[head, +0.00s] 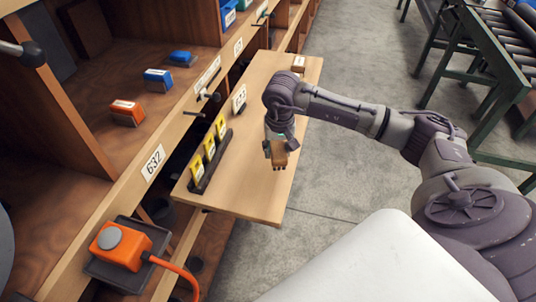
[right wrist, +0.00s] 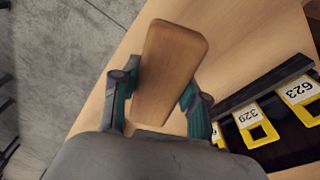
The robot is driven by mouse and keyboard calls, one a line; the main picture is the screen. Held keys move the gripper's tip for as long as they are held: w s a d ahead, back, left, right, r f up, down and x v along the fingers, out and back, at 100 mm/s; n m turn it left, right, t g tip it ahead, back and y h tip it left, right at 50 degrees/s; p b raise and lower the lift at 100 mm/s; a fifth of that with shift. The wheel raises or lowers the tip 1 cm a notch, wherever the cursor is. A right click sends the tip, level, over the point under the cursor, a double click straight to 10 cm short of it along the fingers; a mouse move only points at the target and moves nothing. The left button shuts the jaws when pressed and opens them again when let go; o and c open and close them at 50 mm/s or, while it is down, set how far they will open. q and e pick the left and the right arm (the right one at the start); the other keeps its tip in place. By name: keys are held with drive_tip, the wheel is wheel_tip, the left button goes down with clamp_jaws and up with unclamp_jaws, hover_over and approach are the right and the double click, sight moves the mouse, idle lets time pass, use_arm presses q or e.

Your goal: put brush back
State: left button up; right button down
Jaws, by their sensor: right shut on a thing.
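The brush shows as a light wooden block (head: 280,158), held in my right gripper (head: 276,142) above the pull-out wooden board (head: 255,185). In the right wrist view, the brush's wooden back (right wrist: 172,62) sits between the two green-lined fingers of the right gripper (right wrist: 158,92). The gripper is shut on it, and the brush points away from the palm, slightly tilted. Its bristles are not visible. Board surface shows beneath and around the brush; I cannot tell the exact gap. My left gripper is not in view.
A black rack (head: 211,165) with several yellow numbered tags stands on the board's left edge. An orange box with a cable (head: 121,246) is at lower left. Blue and orange pieces (head: 127,113) lie on the shelf.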

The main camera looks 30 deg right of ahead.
sight(268, 165)
drive_tip(key=shift+w+a+f, duration=0.25)
drive_tip(key=shift+w+f, duration=0.15)
drive_tip(key=shift+w, duration=0.2)
drive_tip(key=shift+w+a+f, duration=0.25)
drive_tip(key=shift+w+f, duration=0.1)
drive_tip(key=shift+w, duration=0.25)
drive_tip(key=shift+w+a+f, duration=0.1)
drive_tip(key=shift+w+f, duration=0.05)
drive_tip(key=shift+w, duration=0.05)
wheel_tip(268, 165, down, 4)
drive_tip(key=shift+r+p, duration=0.15)
drive_tip(key=shift+p, duration=0.75)
drive_tip(key=shift+f, duration=0.3)
drive_tip(key=c, duration=0.6)
unclamp_jaws()
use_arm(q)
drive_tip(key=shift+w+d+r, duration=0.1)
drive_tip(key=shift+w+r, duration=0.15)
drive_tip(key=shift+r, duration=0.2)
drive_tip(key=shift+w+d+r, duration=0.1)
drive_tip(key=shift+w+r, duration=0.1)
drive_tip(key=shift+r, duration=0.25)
